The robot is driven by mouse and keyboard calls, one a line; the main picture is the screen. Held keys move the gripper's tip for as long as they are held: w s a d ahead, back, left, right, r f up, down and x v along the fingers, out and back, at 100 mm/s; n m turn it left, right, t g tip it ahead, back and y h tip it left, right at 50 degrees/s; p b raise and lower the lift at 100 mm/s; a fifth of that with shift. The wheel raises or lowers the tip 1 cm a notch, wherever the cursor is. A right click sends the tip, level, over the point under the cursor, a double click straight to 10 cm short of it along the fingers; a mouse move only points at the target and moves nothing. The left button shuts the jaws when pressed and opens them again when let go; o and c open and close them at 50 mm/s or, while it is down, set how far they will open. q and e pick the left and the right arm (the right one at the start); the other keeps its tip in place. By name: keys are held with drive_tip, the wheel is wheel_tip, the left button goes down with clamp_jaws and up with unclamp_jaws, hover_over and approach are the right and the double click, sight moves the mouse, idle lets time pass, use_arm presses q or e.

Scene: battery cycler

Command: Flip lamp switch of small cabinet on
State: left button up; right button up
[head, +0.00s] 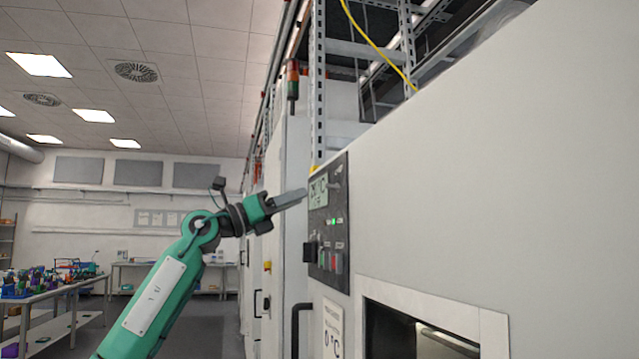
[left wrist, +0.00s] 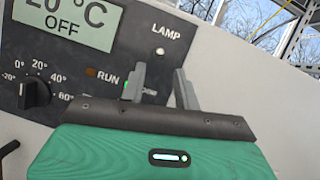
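The small cabinet (head: 450,210) is white, with a dark control panel (head: 336,235) on its face. In the left wrist view the panel shows a display (left wrist: 68,20) reading "20 °C OFF", a LAMP label (left wrist: 166,32) and a small whitish round lamp switch (left wrist: 159,51) below it. Whether the switch is on I cannot tell. My left gripper (head: 303,193) reaches the panel from the left, close to the display. In the left wrist view the gripper (left wrist: 160,74) has its two fingers apart with nothing between them, just below the lamp switch. My right gripper is out of view.
A black dial (left wrist: 36,94) and a RUN label (left wrist: 108,77) sit left of the fingers, with a green light partly hidden behind one finger. A dark door handle (head: 299,330) stands below the panel. A cluttered table (head: 55,290) is far left.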

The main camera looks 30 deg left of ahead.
sight(332, 187)
use_arm(q)
drive_tip(key=p+x, duration=0.2)
drive_tip(key=x, duration=0.4)
drive_tip(key=shift+w+d, duration=0.2)
drive_tip(key=shift+w, duration=0.05)
drive_tip(key=shift+r, duration=0.1)
clamp_jaws()
